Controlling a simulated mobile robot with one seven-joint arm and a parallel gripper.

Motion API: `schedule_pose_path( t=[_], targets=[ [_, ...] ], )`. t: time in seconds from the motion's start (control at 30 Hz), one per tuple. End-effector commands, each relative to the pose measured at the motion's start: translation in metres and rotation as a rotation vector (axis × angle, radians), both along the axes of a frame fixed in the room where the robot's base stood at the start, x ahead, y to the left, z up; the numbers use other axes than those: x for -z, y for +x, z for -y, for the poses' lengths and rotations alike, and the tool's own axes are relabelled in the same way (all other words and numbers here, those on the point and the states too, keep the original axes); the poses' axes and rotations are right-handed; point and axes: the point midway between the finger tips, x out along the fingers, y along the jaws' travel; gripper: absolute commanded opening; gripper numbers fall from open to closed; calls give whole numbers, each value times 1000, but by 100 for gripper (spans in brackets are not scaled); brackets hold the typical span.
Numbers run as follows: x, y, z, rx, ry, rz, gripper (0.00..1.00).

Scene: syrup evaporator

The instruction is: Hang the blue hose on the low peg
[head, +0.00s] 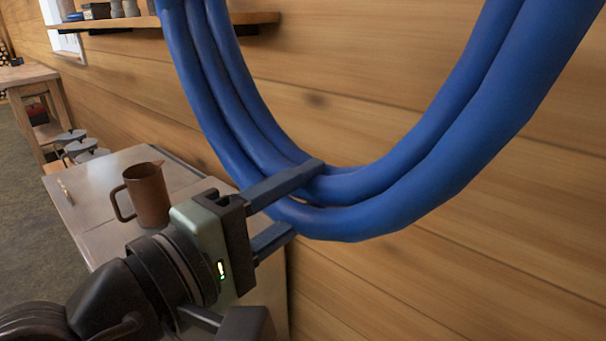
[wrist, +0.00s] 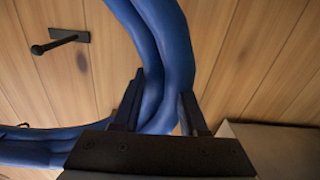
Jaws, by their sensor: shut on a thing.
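The blue hose (head: 420,185) is a thick coil of several loops hanging in front of the plank wall; its top is out of view in the head view. My gripper (head: 302,199) is shut on the bottom of the coil, one finger above and one below. In the wrist view the hose (wrist: 178,45) passes between both fingers of my gripper (wrist: 161,90). A dark peg (wrist: 55,44) with a flat plate sticks out of the wall at the upper left of the wrist view, apart from the gripped loops. I cannot tell whether it is the low peg. No peg shows in the head view.
A brown pitcher (head: 148,196) stands on a grey-topped counter (head: 92,182) behind my gripper. A wall shelf (head: 252,17) with small items is at the upper left. A wooden table (head: 28,75) stands at the far left. The wall right of the counter is bare.

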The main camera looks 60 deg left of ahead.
Motion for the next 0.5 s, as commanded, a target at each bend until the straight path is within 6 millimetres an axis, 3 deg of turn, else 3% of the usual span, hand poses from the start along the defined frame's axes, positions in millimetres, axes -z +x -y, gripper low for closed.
schedule_pose_path(
  t=[0.5],
  targets=[
    [70,-2,1,0,6,8,0]
  ],
)
